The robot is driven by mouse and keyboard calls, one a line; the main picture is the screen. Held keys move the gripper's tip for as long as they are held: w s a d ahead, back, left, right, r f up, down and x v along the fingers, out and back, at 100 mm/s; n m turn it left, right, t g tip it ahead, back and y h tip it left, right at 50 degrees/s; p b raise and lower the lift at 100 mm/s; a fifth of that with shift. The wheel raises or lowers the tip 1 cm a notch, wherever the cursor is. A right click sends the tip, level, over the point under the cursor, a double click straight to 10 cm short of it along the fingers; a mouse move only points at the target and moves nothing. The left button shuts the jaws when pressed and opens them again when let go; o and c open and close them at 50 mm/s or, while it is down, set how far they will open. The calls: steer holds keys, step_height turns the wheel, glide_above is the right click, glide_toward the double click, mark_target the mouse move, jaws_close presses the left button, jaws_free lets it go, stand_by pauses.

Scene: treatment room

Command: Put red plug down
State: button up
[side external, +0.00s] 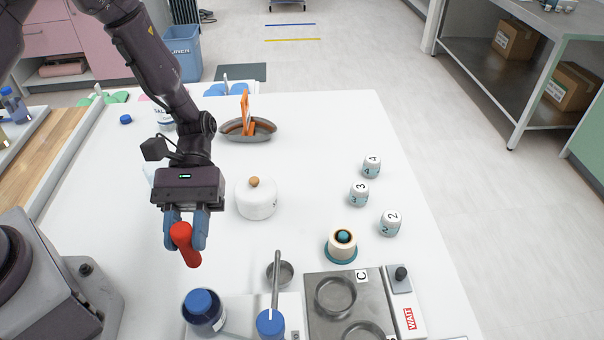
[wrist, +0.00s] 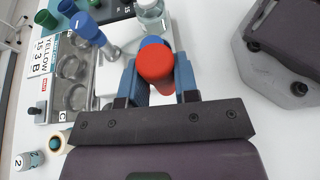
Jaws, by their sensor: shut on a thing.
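The red plug (side external: 187,246) is held between the blue fingers of my gripper (side external: 186,228), in the left half of the white table in the side view. Its lower end points down and slightly right, and appears clear of the tabletop, though the exact gap cannot be told. In the wrist view the red plug (wrist: 156,64) shows its round red end between the two fingers of my gripper (wrist: 158,76). Beyond it in that view are a blue cap and a clear bottle (wrist: 152,14).
A white lidded pot (side external: 257,198) is right of my gripper. A metal plate with round wells (side external: 350,300) and numbered white jars (side external: 390,222) lie further right.

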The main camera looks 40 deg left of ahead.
steer(key=w+a+r+n+t+y, duration=0.1)
steer(key=w+a+r+n+t, duration=0.15)
steer(key=w+n+t, duration=0.75)
steer(key=w+a+r+n+t, duration=0.1)
steer(key=w+a+n+t, duration=0.2)
steer(key=w+n+t, duration=0.75)
steer(key=shift+t, duration=0.25)
steer(key=w+f, duration=0.3)
steer(key=w, duration=0.1)
steer(key=w+d+f, duration=0.1)
steer(key=w+f, duration=0.2)
steer(key=w, duration=0.1)
steer(key=w+d+f, duration=0.1)
steer(key=w+f, duration=0.2)
steer(key=w, duration=0.1)
steer(key=shift+f, duration=0.1)
steer(key=shift+w+d+f, duration=0.1)
steer(key=shift+w+f, duration=0.1)
steer(key=shift+f, duration=0.05)
steer(key=shift+w+f, duration=0.1)
steer(key=shift+f, duration=1.45)
steer(key=shift+f, duration=0.1)
steer(key=o, duration=0.9)
